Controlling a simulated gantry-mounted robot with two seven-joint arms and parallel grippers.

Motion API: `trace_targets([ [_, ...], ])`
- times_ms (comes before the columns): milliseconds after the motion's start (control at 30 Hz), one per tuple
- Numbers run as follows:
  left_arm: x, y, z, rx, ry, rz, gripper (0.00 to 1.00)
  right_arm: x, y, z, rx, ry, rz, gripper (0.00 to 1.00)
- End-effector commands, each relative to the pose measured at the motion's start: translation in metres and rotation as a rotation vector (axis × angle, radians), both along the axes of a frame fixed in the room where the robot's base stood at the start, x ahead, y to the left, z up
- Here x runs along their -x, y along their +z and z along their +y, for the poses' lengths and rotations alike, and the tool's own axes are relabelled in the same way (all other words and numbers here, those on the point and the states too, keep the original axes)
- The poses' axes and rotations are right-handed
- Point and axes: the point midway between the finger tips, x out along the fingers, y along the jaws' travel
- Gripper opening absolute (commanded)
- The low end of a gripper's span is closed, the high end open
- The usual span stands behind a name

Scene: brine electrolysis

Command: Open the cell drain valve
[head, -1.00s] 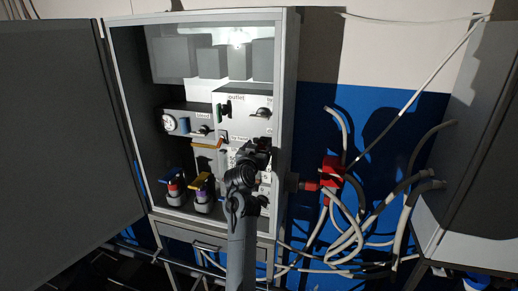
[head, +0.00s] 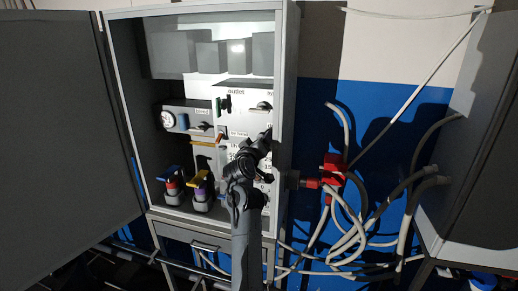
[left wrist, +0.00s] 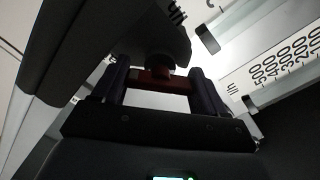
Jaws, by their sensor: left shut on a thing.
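My left gripper (left wrist: 158,90) shows in the left wrist view with its two dark fingers on either side of a dark red bar-shaped handle (left wrist: 160,81). The handle joins a dark round stem that leads into a dark body above it. This looks like a valve handle; the frames do not show clearly how far it is turned. In the head view my left gripper (head: 266,138) is in front of the right side of the open cabinet's white panel, and the arm hides what it holds. My right gripper is in neither view.
The cabinet (head: 287,90) has an open door (head: 65,120) at left. Inside are a round gauge (head: 167,119), a blue-handled fitting (head: 171,171) and a yellow-handled fitting (head: 200,177). A red connector (head: 333,170) with tangled hoses is right of the cabinet. White graduated scales (left wrist: 285,70) are near the gripper.

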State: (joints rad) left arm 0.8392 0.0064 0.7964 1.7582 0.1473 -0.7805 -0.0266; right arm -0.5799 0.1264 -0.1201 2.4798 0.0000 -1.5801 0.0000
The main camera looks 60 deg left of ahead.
Motion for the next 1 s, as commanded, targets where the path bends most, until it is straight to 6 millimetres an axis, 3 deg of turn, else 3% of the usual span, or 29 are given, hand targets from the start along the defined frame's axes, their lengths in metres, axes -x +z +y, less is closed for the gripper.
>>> trace_targets([
  [600,-0.001,-0.004,0.0,0.437,-0.002,-0.388,0.42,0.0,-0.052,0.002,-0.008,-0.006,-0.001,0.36],
  [1000,-0.001,-0.003,0.0,0.644,-0.001,-0.568,0.42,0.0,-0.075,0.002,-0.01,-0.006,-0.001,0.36],
])
